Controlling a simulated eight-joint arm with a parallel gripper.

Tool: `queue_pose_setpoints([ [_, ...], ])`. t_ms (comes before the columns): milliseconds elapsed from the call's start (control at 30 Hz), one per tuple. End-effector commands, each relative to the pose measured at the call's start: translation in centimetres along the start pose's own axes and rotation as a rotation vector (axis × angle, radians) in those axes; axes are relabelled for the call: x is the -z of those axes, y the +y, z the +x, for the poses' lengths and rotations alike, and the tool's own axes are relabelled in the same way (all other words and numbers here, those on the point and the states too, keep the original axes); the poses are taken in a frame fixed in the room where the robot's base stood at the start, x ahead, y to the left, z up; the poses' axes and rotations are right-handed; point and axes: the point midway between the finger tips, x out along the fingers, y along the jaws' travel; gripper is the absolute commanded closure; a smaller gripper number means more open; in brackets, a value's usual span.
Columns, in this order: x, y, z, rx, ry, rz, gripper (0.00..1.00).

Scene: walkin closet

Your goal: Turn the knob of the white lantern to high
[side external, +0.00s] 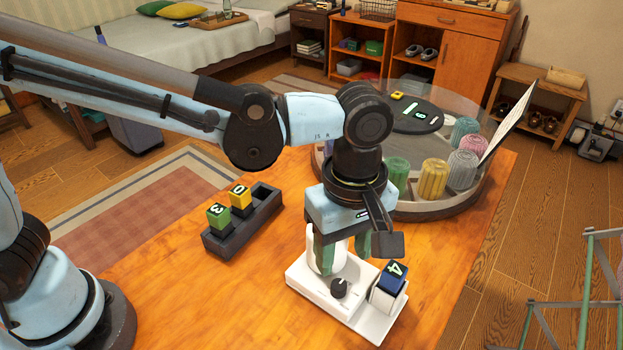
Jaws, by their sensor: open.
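The white lantern (309,284) is a low white base on the wooden table, with a rounded white part partly hidden behind my gripper. A black knob (340,288) sits on its top near the front edge. The knob's setting and any markings are too small to read. My gripper (342,256) points down over the lantern, behind and above the knob in this view. I cannot tell whether a finger touches the white part.
A dark blue block (392,275) marked 4 sits at the lantern's right end. A black rack (233,238) with green and yellow numbered blocks stands to the left. A round glass-topped tray (404,213) with yarn-like spools lies behind. The front left tabletop is clear.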

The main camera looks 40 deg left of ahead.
Motion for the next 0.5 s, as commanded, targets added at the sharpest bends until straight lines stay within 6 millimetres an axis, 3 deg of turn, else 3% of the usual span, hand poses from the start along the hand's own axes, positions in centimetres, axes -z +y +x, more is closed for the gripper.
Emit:
queue_pose_setpoints([
  [200,0.0,0.1,3.6,-0.002,0.000,0.000,0.48],
  [500,0.0,0.0,6.7,-0.003,0.000,0.000,0.48],
])
